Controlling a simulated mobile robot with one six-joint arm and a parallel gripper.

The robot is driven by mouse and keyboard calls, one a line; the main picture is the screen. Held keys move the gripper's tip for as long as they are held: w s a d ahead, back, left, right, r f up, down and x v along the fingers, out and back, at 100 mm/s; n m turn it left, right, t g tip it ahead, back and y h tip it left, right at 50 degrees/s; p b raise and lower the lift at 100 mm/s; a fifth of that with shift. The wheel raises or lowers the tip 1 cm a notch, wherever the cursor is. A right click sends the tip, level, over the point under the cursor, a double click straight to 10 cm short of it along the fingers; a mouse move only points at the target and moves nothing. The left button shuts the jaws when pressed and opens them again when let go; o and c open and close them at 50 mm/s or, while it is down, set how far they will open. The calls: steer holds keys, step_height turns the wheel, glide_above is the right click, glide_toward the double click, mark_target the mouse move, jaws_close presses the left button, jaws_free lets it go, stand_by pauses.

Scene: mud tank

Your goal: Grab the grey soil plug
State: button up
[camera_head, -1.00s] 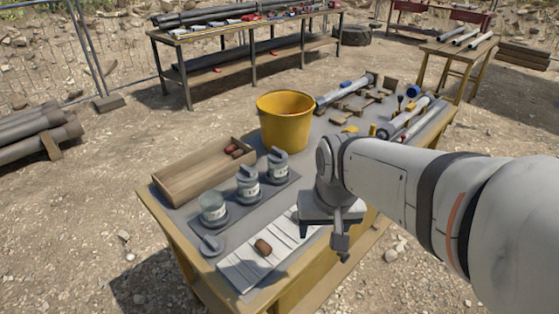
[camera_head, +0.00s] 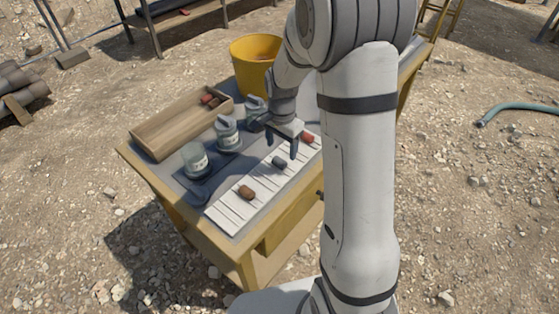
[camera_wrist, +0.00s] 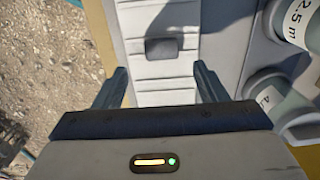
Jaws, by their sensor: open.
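The grey soil plug (camera_head: 279,162) lies on the white slatted board (camera_head: 227,213) on the table, between a brown plug (camera_head: 246,192) and a red plug (camera_head: 307,138). In the wrist view the grey plug (camera_wrist: 160,48) lies on the board (camera_wrist: 160,14) beyond my fingertips and roughly midway between their lines. My gripper (camera_head: 283,143) is above the board near the grey plug and apart from it. In the wrist view my gripper (camera_wrist: 160,78) has its fingers spread wide, with nothing between them.
Glass jars (camera_head: 195,160) with grey lids stand left of the board; two show close by at right in the wrist view (camera_wrist: 278,102). A wooden tray (camera_head: 160,134) holds red pieces. A yellow bucket (camera_head: 252,62) stands behind. The table's front edge runs beside the board.

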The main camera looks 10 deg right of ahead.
mark_target(280, 159)
step_height(280, 159, down, 5)
steer(key=shift+w+a+f+p, duration=0.1)
steer(key=shift+a+f+p, duration=0.1)
steer(key=shift+p, duration=0.25)
steer(key=c, duration=1.1)
steer(key=shift+o, duration=0.2)
